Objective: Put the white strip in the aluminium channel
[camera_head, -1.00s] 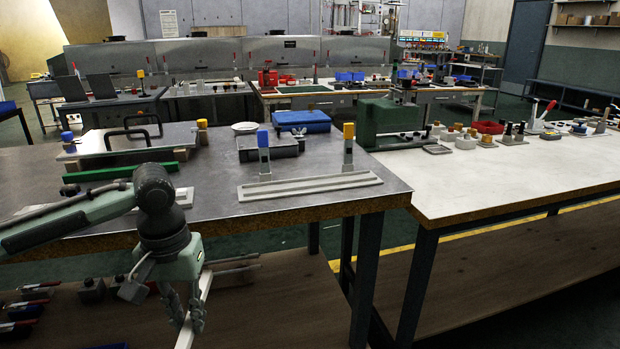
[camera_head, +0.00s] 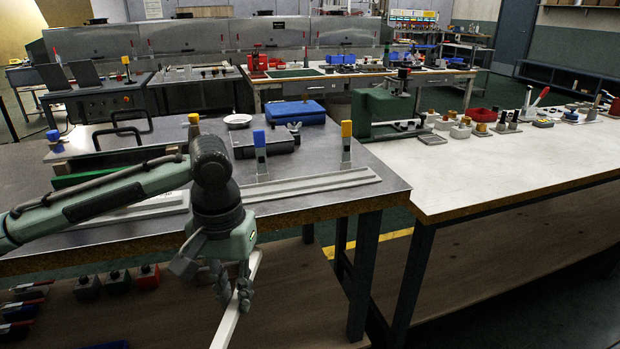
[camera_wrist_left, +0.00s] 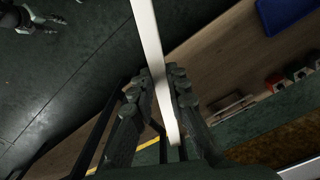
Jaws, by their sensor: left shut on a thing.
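The white strip (camera_head: 226,326) is a long, thin bar held in my left gripper (camera_head: 233,288), tilted, in front of the metal table's front edge. The left wrist view shows the strip (camera_wrist_left: 149,38) between the fingers of the gripper (camera_wrist_left: 162,88), one finger on each side. The aluminium channel (camera_head: 315,186) is a long grey rail lying on the table's right part, empty along its visible length. A blue-topped post (camera_head: 260,158) and a yellow-topped post (camera_head: 346,150) stand beside it. What looks like my right gripper (camera_wrist_left: 38,20) shows at the wrist view's upper left.
The metal table's edge (camera_head: 300,214) lies between the strip and the channel. A grey plate (camera_head: 150,207) lies behind my left arm. A blue case (camera_head: 295,113) and a white dish (camera_head: 237,120) stand farther back. A lower shelf (camera_head: 290,290) holds small blocks.

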